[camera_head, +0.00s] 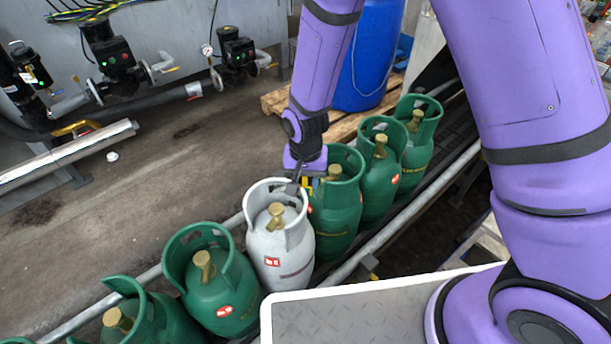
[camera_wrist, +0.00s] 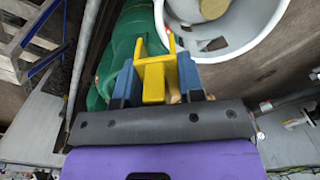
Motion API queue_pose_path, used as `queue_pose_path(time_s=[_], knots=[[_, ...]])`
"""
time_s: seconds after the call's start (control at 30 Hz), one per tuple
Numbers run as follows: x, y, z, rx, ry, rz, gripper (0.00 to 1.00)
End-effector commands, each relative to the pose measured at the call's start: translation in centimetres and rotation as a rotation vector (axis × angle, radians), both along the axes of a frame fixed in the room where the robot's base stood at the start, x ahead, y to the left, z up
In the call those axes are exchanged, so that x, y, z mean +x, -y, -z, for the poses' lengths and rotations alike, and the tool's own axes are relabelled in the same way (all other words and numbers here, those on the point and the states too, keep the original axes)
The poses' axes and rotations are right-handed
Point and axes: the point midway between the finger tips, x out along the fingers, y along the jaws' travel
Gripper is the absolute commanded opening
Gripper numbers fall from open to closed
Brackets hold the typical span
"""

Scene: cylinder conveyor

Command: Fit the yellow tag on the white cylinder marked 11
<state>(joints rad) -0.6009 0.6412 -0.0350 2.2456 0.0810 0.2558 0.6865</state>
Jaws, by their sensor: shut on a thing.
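The white cylinder (camera_head: 280,248) stands upright in the row, with a red label on its body that is too small to read. Its brass valve (camera_head: 276,215) sits inside the white collar. My gripper (camera_head: 305,178) is at the right side of this collar, near its upper rim. In the wrist view, the blue fingers of my gripper (camera_wrist: 158,82) are shut on the yellow tag (camera_wrist: 153,82), whose two prongs point at the white collar (camera_wrist: 215,53). The right prong overlaps the collar's edge in the picture; I cannot tell whether they touch.
Green cylinders stand close on both sides, one to the right (camera_head: 336,210) and one to the left (camera_head: 215,285). Metal rails (camera_head: 400,220) run along the row. A blue barrel (camera_head: 368,60) on a wooden pallet (camera_head: 345,125) stands behind. Open floor (camera_head: 130,190) lies left of the row.

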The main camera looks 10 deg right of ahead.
Motion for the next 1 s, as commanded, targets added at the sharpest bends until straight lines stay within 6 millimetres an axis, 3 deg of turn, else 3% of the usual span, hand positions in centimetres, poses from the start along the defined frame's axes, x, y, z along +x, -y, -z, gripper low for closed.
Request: queue_pose_path(time_s=[0.5, 1.0], knots=[[0.0, 0.0, 4.1, 0.000, 0.000, 0.000, 0.13], [0.0, 0.0, 4.9, 0.000, 0.000, 0.000, 0.13]])
